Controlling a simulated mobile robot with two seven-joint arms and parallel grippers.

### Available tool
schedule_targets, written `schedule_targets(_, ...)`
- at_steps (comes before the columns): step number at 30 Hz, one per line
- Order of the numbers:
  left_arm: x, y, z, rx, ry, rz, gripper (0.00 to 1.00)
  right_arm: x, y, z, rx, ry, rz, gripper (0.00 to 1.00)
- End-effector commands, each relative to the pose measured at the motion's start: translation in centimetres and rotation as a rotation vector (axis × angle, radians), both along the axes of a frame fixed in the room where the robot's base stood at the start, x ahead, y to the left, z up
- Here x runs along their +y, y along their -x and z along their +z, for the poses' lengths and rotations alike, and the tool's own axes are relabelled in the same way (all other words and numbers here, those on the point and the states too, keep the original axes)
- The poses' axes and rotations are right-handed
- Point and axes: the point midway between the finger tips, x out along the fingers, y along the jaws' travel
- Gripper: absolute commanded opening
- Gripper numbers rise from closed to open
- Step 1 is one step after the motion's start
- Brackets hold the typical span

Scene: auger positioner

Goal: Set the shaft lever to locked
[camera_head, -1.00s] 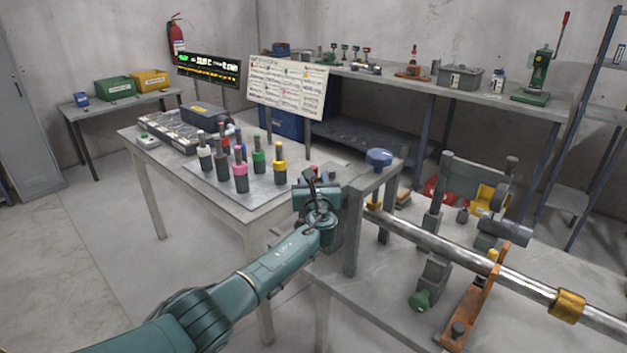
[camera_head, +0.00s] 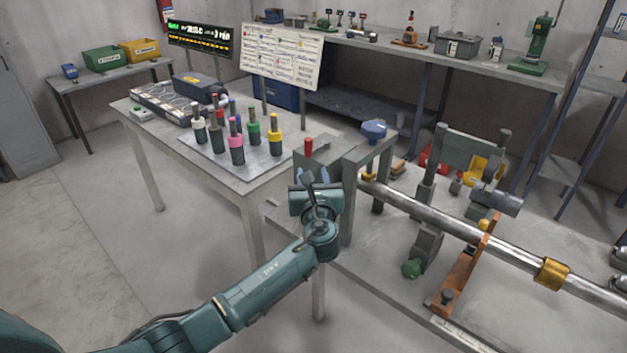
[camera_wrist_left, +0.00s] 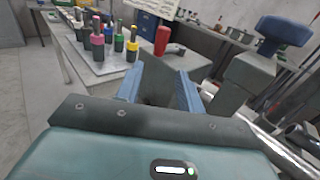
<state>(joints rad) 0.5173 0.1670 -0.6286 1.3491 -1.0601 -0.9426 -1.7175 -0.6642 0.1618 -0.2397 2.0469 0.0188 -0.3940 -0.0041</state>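A lever with a red grip (camera_head: 308,146) stands upright at the left end of the shaft stand, beside a grey post (camera_head: 352,200). The same red grip (camera_wrist_left: 162,40) shows in the left wrist view, just beyond the fingertips. The frames show no label confirming it as the shaft lever, nor its locked mark. The long steel shaft (camera_head: 437,213) runs right from the stand. My left gripper (camera_head: 312,178) is below and close to the red grip. In the left wrist view its two blue fingers (camera_wrist_left: 161,75) are apart with nothing between them. My right gripper is out of view.
A blue knob (camera_head: 374,128) tops the post to the right of my gripper. The left table (camera_head: 190,160) holds several colour-banded tools. An orange bracket (camera_head: 465,270) and a green knob (camera_head: 411,268) are under the shaft. Open floor lies at left.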

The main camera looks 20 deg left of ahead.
Motion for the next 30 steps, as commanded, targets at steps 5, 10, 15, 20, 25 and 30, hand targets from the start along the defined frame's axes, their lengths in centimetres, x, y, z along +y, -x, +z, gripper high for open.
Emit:
schedule_targets(5,-0.7,1.7,0.0,-0.001,-0.001,0.0,0.38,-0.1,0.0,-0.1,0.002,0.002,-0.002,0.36)
schedule_targets(10,-0.9,2.1,0.0,-0.001,-0.001,0.0,0.38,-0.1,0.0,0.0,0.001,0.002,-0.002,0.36)
schedule_targets(15,-0.8,2.1,0.0,-0.001,-0.001,0.0,0.38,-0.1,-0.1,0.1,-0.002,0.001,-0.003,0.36)
schedule_targets(20,-1.0,2.9,-1.7,0.018,0.085,-0.016,0.38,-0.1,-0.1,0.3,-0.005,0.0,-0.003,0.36)
schedule_targets(25,-2.3,7.9,-9.6,0.095,0.581,-0.053,0.38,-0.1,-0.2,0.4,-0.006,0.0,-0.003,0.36)
schedule_targets(30,-4.2,17.0,-17.3,0.155,1.372,0.063,0.38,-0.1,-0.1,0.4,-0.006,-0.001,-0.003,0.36)
